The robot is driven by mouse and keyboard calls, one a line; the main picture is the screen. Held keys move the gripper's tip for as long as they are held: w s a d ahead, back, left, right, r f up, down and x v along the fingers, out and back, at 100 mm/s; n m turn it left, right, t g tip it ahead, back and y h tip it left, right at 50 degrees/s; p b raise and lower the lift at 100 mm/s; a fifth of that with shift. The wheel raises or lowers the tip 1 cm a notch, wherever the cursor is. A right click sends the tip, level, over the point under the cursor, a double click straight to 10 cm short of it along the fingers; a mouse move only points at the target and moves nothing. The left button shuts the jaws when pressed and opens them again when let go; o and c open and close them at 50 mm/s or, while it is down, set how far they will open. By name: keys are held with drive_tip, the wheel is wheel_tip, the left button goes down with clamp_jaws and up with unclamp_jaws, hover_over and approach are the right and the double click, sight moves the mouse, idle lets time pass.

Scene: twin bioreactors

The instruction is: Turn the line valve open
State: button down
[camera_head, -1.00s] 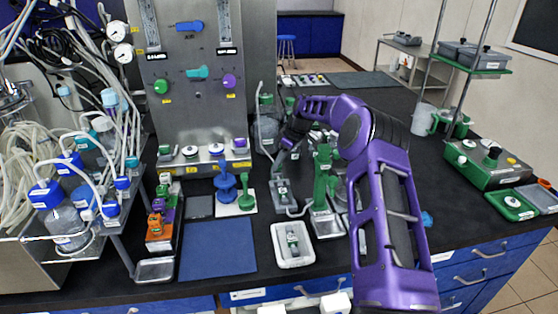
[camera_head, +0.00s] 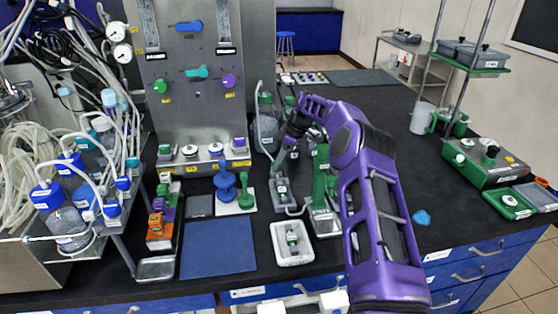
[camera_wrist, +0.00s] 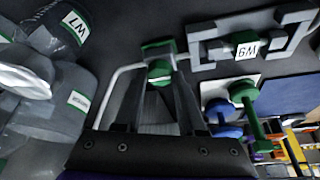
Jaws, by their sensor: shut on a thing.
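The line valve (camera_wrist: 160,70) is a small green knob with a pale line across it, on a grey body joined to a pale bent tube, at the upper middle of the wrist view. My gripper (camera_wrist: 162,88) has its dark fingers closed on the knob. In the head view my gripper (camera_head: 283,143) is small and low beside the clear bottle (camera_head: 266,130), at the end of my purple arm. The valve itself is hard to make out there.
A grey holder (camera_head: 281,193) stands just in front of my gripper. A green stand (camera_head: 322,180) is close to my arm. A white tray (camera_head: 275,258), a blue mat (camera_head: 218,247) and blue and green pedestals (camera_head: 226,183) lie nearer the front.

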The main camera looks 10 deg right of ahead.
drive_tip(key=c, duration=0.5)
unclamp_jaws()
drive_tip(key=shift+r, duration=0.1)
drive_tip(key=v, duration=1.7)
drive_tip(key=shift+d, duration=0.2)
drive_tip(key=shift+s, duration=0.1)
